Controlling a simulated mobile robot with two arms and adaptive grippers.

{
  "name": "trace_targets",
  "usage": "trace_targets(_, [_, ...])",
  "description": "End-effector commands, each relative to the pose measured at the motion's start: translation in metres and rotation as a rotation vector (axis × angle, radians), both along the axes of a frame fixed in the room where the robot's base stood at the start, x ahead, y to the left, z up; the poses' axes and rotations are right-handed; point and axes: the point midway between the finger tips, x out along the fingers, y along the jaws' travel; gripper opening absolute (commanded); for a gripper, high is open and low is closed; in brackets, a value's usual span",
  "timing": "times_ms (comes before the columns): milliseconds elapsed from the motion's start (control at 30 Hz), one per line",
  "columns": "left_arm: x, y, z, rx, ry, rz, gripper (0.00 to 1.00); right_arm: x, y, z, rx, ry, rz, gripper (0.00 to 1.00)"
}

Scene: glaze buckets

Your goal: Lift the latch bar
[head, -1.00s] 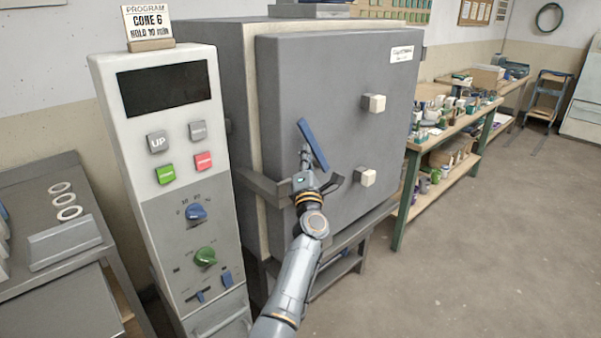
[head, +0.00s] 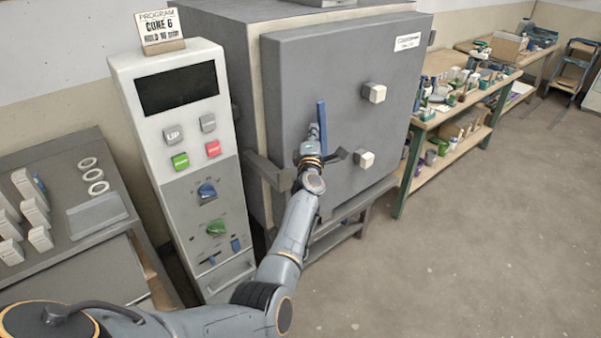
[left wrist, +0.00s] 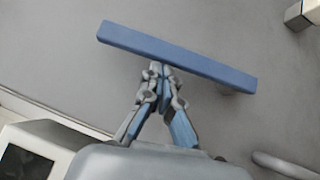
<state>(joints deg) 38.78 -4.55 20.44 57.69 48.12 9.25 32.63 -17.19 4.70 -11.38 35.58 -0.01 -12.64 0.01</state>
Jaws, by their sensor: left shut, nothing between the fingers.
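The blue latch bar (head: 322,128) is on the grey kiln door and stands nearly upright in the head view. In the left wrist view the bar (left wrist: 180,57) crosses the picture as a long blue strip with a slight slant. My left gripper (head: 313,133) is shut with nothing between its fingers, close beside the bar. In the left wrist view the shut fingertips (left wrist: 161,70) meet the bar's near edge; whether they press on it I cannot tell. My right gripper is out of view.
A dark grey bracket (head: 268,173) sticks out at the door's left edge. Two pale knobs (head: 374,93) are on the door's right side. A control panel (head: 185,170) stands left of the kiln, and a crowded workbench (head: 428,120) stands right. The floor at right is clear.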

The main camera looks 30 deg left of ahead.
Motion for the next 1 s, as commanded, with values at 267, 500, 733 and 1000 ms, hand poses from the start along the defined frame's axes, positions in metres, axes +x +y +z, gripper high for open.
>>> trace_targets(267, [0.018,-0.008,0.006,-0.001,-0.003,0.000,0.00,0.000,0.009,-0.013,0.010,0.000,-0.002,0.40])
trace_targets(500, [0.023,-0.010,0.009,-0.001,-0.003,0.000,0.00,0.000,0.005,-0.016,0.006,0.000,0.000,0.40])
trace_targets(733, [0.024,-0.011,0.010,-0.001,-0.003,-0.001,0.00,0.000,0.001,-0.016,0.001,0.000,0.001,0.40])
trace_targets(1000, [0.025,-0.012,0.012,0.000,-0.005,-0.003,0.00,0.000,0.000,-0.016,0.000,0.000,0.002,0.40])
